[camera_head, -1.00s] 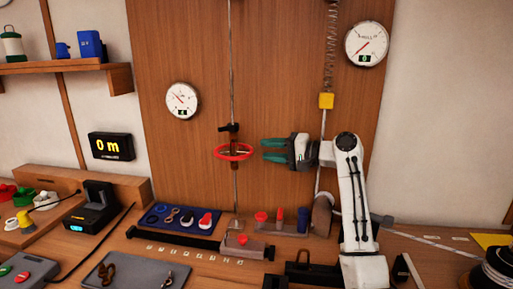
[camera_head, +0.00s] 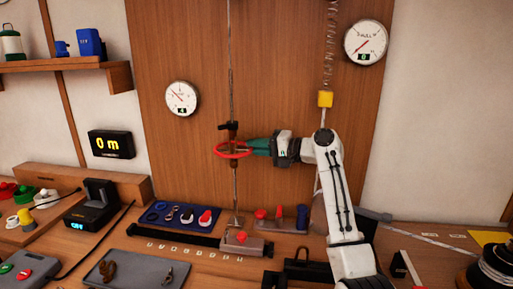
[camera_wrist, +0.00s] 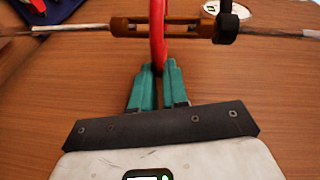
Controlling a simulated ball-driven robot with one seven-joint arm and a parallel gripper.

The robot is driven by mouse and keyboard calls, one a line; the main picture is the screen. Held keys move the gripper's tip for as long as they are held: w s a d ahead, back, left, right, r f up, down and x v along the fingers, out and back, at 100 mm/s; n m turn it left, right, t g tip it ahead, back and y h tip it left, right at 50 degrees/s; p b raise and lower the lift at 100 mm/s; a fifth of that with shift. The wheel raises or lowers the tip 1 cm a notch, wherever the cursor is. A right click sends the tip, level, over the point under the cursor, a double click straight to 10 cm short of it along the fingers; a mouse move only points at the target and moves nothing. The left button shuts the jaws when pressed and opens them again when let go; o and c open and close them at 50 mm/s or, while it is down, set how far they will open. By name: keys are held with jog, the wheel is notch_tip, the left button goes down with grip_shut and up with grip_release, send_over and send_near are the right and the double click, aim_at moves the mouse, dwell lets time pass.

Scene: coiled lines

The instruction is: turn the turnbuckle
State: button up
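The turnbuckle (camera_head: 235,140) sits on a thin upright rod in front of the wooden panel. A red ring (camera_head: 222,153) surrounds its bronze body like a handwheel. In the wrist view the body (camera_wrist: 184,27) lies across the top, with the red ring (camera_wrist: 157,28) crossing it. My gripper (camera_head: 251,147) reaches in from the right with its green fingers at the ring's right side. In the wrist view its fingertips (camera_wrist: 160,68) are close together, with the ring's near edge pinched between them.
A black clamp (camera_head: 229,127) is on the rod just above the ring. A dial gauge (camera_head: 181,98) hangs to the left, another (camera_head: 366,43) at upper right. A yellow block (camera_head: 325,99) hangs under a spring near my arm. The bench below holds tools and trays.

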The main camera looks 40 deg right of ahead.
jog(key=shift+f, duration=0.1)
grip_shut()
jog(key=shift+h+p, duration=0.3)
jog(key=shift+p, duration=0.05)
jog(key=s+a+m+g+h+p, duration=0.1)
jog(key=s+a+m+h+p, duration=0.2)
jog(key=m+h, duration=0.8)
jog(key=a+h, duration=0.2)
jog(key=h, duration=0.2)
jog(key=shift+a+f+m+g+h, duration=0.3)
jog(key=shift+a+f+h, duration=0.05)
jog(key=shift+a+h, duration=0.05)
jog(key=shift+s+r+g, duration=0.1)
jog(key=shift+r+g, duration=0.05)
jog(key=shift+g, duration=0.15)
jog(key=o, duration=0.6)
grip_release()
jog(key=shift+r, duration=0.2)
